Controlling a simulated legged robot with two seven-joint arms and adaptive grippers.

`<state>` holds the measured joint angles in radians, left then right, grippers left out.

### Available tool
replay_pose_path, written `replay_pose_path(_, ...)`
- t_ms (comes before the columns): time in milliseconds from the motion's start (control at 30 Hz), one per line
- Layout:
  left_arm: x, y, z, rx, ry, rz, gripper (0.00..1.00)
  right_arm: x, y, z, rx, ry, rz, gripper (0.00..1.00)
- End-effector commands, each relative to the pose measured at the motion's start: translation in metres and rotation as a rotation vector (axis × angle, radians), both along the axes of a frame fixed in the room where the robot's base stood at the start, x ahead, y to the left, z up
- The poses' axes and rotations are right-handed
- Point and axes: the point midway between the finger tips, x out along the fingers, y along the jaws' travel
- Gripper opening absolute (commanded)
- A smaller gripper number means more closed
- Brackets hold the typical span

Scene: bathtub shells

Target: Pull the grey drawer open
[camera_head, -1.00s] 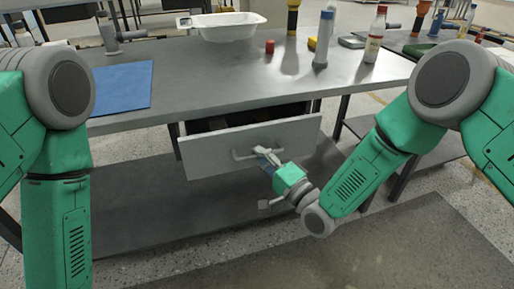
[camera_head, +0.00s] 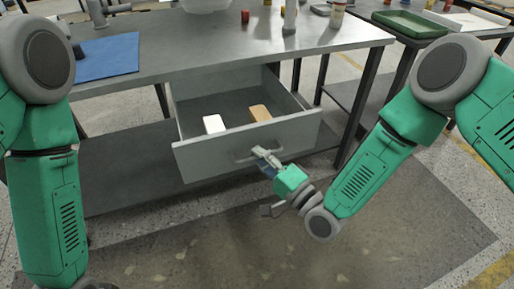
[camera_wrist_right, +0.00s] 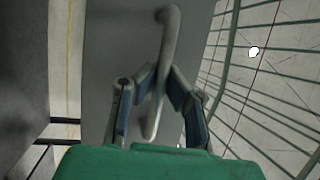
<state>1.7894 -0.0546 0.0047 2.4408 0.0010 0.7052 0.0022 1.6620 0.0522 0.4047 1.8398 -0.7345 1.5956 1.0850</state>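The grey drawer (camera_head: 225,157) under the table is pulled well out, and its inside shows. A white block (camera_head: 213,124) and a tan block (camera_head: 260,113) lie in it. My right gripper (camera_head: 265,156) is at the bar handle (camera_head: 243,155) on the drawer front.
The table (camera_head: 230,48) above the drawer carries a blue mat (camera_head: 107,57), a red can (camera_head: 245,16) and bottles. A lower shelf (camera_head: 125,165) lies beneath. A green tray (camera_head: 410,24) stands on another table at the right. The floor in front of the drawer is clear.

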Motion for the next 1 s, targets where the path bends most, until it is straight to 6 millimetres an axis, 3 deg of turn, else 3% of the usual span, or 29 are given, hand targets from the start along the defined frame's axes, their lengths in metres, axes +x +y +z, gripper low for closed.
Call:
replay_pose_path(433,0.0,0.0,0.0,0.0,0.0,0.0,0.49,-0.003,-0.003,-0.007,-0.011,0.012,-0.003,0.0)
replay_pose_path(500,0.0,0.0,0.0,0.0,0.0,0.0,0.49,-0.003,-0.003,-0.007,-0.011,0.012,-0.003,0.29)
replay_pose_path(533,0.0,0.0,0.0,0.0,0.0,0.0,0.49,-0.003,-0.003,-0.006,-0.01,0.011,-0.003,0.31)
replay_pose_path(867,-0.002,0.0,0.001,0.0,-0.002,0.0,0.49,-0.004,-0.003,-0.002,-0.004,0.003,-0.002,0.31)
replay_pose_path(1000,-0.002,0.0,0.001,0.0,-0.002,0.0,0.49,-0.014,-0.013,-0.005,-0.005,0.005,-0.003,0.31)
